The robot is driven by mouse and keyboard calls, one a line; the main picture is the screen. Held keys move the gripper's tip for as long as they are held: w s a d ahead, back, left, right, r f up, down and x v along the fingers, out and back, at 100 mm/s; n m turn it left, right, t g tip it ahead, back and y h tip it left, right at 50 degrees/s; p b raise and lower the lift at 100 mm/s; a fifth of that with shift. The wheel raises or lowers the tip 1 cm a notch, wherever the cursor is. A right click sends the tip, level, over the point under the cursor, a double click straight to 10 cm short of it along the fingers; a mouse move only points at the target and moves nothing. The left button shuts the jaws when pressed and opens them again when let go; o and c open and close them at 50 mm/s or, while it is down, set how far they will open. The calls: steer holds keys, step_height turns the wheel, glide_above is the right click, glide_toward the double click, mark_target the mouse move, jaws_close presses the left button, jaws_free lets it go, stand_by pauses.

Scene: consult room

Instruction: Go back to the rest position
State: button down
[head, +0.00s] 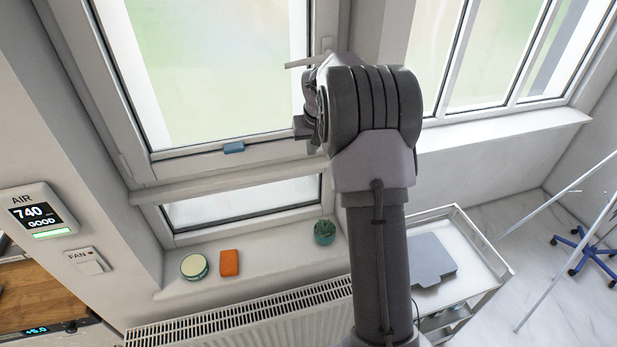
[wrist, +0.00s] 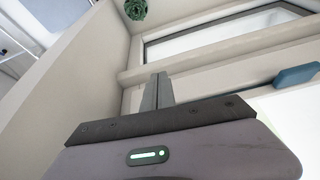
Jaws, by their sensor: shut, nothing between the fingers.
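My arm rises through the middle of the head view, its wrist in front of the window (head: 215,150). My gripper (head: 303,127) shows only in part at the left of the wrist, by the window frame. In the wrist view my gripper (wrist: 157,90) has its fingers together, with nothing between them, pointing toward the white frame. A white window handle (head: 298,64) sticks out to the left just above my wrist. A blue piece (head: 234,147) sits on the lower rail of the sash; it also shows in the wrist view (wrist: 297,75).
The sill holds a round tin (head: 194,267), an orange block (head: 229,262) and a potted plant (head: 324,232). A radiator (head: 240,320) is below. A white trolley (head: 480,255) with a grey folder (head: 428,258) stands right of my arm. An air display (head: 38,214) and fan switch (head: 87,261) are at left.

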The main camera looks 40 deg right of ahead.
steer(key=v, duration=0.8)
steer(key=s+a+f+y+b, duration=0.1)
steer(key=s+a+f+b, duration=0.3)
steer(key=a+b, duration=0.3)
steer(key=s+a+f+t+b, duration=0.1)
steer(key=s+a+f+b, duration=0.3)
steer(key=a+b, duration=0.25)
steer(key=s+a+f+y+b, duration=0.1)
steer(key=s+a+f+b, duration=0.3)
steer(key=a+b, duration=0.3)
steer(key=s+a+f+y+b, duration=0.1)
steer(key=s+a+f+b, duration=0.4)
steer(key=s+f, duration=0.3)
steer(key=s+a+f+b, duration=0.6)
steer(key=s+f, duration=0.2)
steer(key=s, duration=0.1)
steer(key=shift+s+a+t+y+b, duration=0.2)
steer(key=shift+s+t+y+b, duration=0.15)
steer(key=shift+t+y, duration=0.05)
steer(key=shift+f, duration=0.1)
